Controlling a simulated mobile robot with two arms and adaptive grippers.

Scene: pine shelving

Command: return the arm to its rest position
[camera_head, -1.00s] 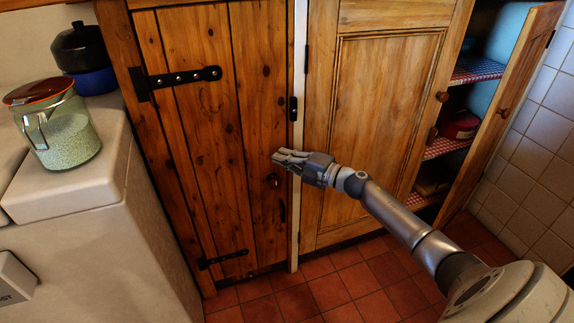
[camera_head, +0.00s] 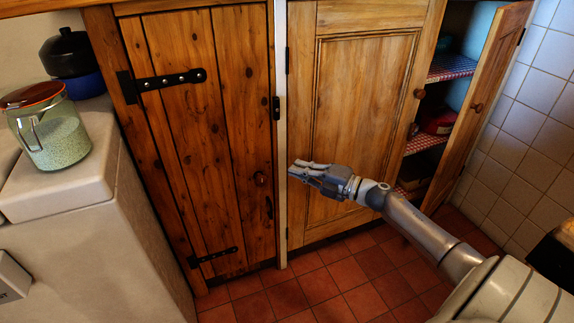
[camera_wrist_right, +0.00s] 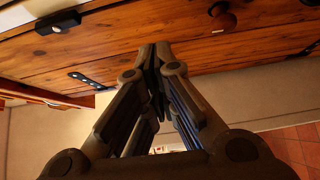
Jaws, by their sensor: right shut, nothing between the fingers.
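My right gripper (camera_head: 302,172) is shut and empty in front of the lighter wooden cabinet door (camera_head: 360,120), close to the white post between the two doors. The right arm comes in from the lower right. In the right wrist view the gripper's fingertips (camera_wrist_right: 155,50) meet, with nothing held between them. Beyond them is the dark plank door (camera_wrist_right: 200,50) with its round knob (camera_wrist_right: 222,10). That plank door (camera_head: 200,130) looks closed in the head view. My left gripper is not in view.
A glass jar (camera_head: 50,130) with a red lid and a dark pot (camera_head: 70,55) stand on the pale counter (camera_head: 50,195) at left. At right a cabinet door (camera_head: 485,110) stands open beside checked shelves (camera_head: 455,68). Red floor tiles (camera_head: 320,285) lie below, with open room in front.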

